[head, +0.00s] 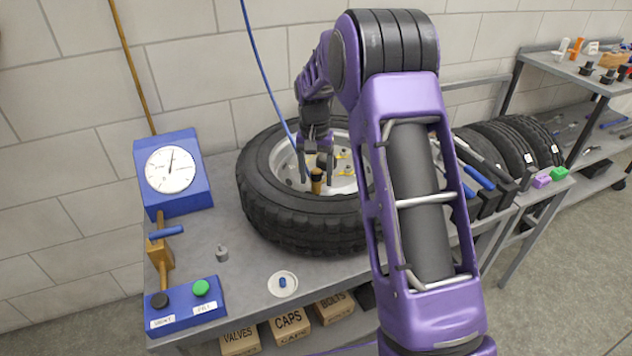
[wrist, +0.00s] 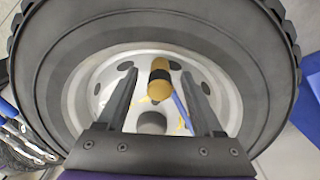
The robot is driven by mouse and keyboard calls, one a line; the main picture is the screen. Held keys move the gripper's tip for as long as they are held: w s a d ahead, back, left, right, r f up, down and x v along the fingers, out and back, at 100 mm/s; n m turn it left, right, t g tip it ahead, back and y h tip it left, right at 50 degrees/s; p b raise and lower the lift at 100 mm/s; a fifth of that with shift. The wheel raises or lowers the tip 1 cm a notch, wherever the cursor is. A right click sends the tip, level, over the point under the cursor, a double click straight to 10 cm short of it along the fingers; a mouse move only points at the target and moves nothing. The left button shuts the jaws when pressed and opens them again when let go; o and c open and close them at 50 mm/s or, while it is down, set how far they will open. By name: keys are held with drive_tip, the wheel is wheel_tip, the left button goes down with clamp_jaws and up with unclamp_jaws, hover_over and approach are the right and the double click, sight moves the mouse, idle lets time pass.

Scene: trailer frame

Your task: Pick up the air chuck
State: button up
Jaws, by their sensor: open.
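The air chuck (head: 317,181) is a small brass-coloured piece with a black band. It is at the wheel inside the tyre (head: 300,236), by the pale rim. In the wrist view the chuck (wrist: 159,70) shows between and slightly beyond my fingertips, with a blue hose (wrist: 181,108) beside it. My gripper (wrist: 160,78) is open, one finger on each side of the chuck, with gaps showing. In the head view my gripper (head: 317,172) reaches down over the wheel. I cannot tell whether the chuck rests on the rim or hangs from its hose.
A blue gauge box (head: 174,172) and a blue button box (head: 187,303) stand at the bench's left. A grey fitting (head: 222,254) and white dish (head: 283,284) lie in front of the tyre. Blue-handled tools (head: 478,177) lie right. The blue hose (head: 263,72) runs upward.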

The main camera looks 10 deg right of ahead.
clamp_jaws()
drive_tip(key=shift+r, duration=0.2)
idle(0.3)
